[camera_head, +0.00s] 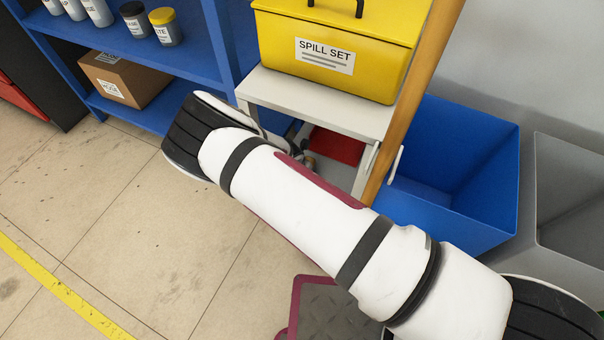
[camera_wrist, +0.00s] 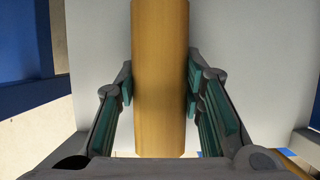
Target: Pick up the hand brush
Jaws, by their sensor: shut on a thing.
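In the wrist view, the two fingers of my gripper (camera_wrist: 160,92) are shut on a smooth tan wooden handle (camera_wrist: 160,40), one pad on each side. It looks like the handle of the hand brush; no bristles show. The handle runs upright in the picture, past a pale surface. In the head view, my gripper (camera_head: 303,150) is mostly hidden behind my white arm, beside the small grey stand (camera_head: 350,112). A small tan bit shows by the fingers there, too small to make out well.
A yellow spill set box (camera_head: 300,35) stands on the stand, and a red thing (camera_head: 337,145) lies below. A wooden pole (camera_head: 415,100) leans close to my arm, by a blue bin (camera_head: 455,165). Blue shelves (camera_head: 195,50) stand at left.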

